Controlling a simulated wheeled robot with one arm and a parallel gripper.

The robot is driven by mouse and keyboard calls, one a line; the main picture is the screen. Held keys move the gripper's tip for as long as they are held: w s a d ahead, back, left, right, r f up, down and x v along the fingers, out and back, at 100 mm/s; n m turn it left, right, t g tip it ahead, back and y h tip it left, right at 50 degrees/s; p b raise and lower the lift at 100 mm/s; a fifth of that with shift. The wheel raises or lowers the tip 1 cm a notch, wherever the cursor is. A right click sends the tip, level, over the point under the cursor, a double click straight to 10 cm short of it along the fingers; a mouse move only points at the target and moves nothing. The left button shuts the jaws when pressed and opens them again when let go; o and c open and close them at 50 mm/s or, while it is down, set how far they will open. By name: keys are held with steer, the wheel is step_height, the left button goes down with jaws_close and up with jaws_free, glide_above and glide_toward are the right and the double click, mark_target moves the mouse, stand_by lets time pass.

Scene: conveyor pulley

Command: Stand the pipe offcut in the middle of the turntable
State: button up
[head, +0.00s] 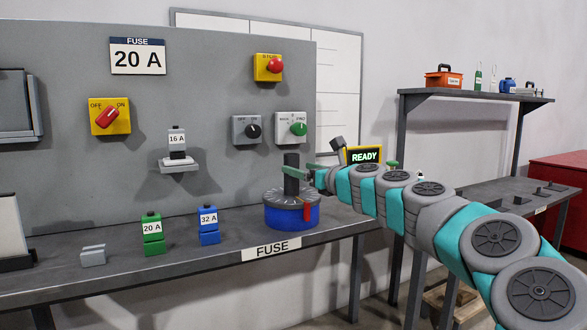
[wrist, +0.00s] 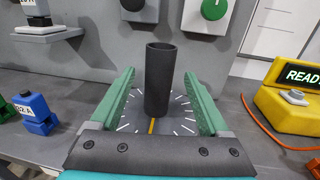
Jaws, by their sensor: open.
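The pipe offcut (wrist: 160,78) is a dark, hollow cylinder standing upright on the turntable, around its middle as far as the wrist view shows. It also shows upright in the head view (head: 291,172). The turntable (head: 291,216) has a blue body, a grey top with white tick marks and a red pointer at its front; its top (wrist: 133,123) shows in the wrist view. My gripper (wrist: 160,85) has green fingers, open, one on each side of the pipe with a visible gap to each.
A yellow box (head: 363,155) with a READY display stands right of the turntable, with an orange cable. Blue 32 A (head: 209,226) and green 20 A (head: 153,234) fuses stand to the left on the bench (head: 200,262). A panel with switches rises behind.

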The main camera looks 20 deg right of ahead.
steer(key=s+d, duration=0.1)
steer(key=s, duration=0.6)
steer(key=s+a+f+n+g+y, duration=0.1)
steer(key=a+f+n+g+y, duration=0.1)
steer(key=a+n, duration=0.45)
steer(key=s+a+f+n+g+y, duration=0.2)
steer(key=a+n, duration=0.1)
steer(key=a, duration=0.6)
steer(key=s+a+f+n+g, duration=0.7)
steer(key=s+a+f+n, duration=0.45)
steer(key=a+f, duration=0.25)
steer(key=s+f+n+g+h, duration=0.35)
steer(key=s+f+n, duration=0.35)
steer(key=s+f, duration=0.4)
steer(key=s+d+f+n+g+h, duration=0.1)
steer(key=s+d+f+n+g, duration=0.1)
steer(key=s, duration=0.5)
steer(key=s+d+f+n+g+h, duration=0.2)
steer(key=s+d+f+n+g, duration=0.1)
steer(key=s, duration=0.4)
steer(key=shift+s+d+f+n, duration=0.35)
steer(key=shift+d+f+n, duration=0.25)
steer(key=shift+d+f, duration=0.4)
